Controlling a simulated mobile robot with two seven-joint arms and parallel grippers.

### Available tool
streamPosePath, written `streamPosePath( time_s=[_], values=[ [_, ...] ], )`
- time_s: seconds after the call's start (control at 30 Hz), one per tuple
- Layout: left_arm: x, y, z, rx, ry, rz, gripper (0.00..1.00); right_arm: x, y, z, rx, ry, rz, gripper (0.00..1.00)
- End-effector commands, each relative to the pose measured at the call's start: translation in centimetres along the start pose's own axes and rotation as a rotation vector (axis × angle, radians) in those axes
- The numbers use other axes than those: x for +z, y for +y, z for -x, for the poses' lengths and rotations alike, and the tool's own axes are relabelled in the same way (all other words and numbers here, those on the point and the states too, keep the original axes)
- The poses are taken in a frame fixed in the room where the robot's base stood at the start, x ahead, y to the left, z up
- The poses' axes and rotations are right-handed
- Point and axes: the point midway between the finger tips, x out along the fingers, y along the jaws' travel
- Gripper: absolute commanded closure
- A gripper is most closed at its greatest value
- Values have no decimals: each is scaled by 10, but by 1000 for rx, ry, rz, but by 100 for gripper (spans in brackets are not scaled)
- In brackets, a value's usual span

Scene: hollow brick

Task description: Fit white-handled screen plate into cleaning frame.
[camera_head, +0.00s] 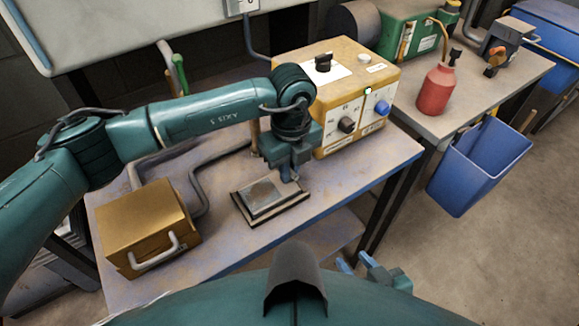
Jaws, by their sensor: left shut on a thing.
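The cleaning frame (271,218) is a dark, flat rectangular frame lying near the table's front edge. A grey screen plate (260,194) with a pale rim shows at the frame, over its left and middle part. I cannot tell whether it lies flush inside or sits slightly above. My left gripper (290,178) points down at the plate's right end and is shut on the plate, probably at its handle. The white handle is hidden by the gripper. My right gripper (356,264) is low in the picture, away from the table, its blue fingertips apart and empty.
A brass-coloured box (147,222) with a pale handle stands left of the frame. A yellow control box (340,95) with knobs stands behind the gripper. A grey bent pipe (194,185) runs between. A red bottle (436,90) and blue bin (480,165) are right.

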Motion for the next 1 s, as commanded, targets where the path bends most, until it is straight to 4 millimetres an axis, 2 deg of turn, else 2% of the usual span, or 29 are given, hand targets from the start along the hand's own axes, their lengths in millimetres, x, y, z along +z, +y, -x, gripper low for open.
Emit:
streamPosePath(
  time_s=[0.07, 0.1, 0.4, 0.7, 0.77, 1.0],
  values=[
    [0, 0, 0, 0, 0, 0, 100, 0, 0, 0, 0, 0, 0, 64],
    [0, 0, 0, -1, 0, 0, 88, 0, 0, 0, 0, 0, 0, 64],
    [0, 0, 0, 0, 0, 0, 65, 1, 0, 0, 1, -1, -2, 64],
    [0, 0, 0, 0, 0, 0, 65, 2, -1, -1, -2, -5, -15, 64],
    [0, 0, 2, -1, -1, 0, 65, -6, -2, 1, -8, 13, -43, 64],
    [1, -1, 54, -4, -4, -1, 65, -6, -1, 0, -7, 18, -43, 64]
  ],
)
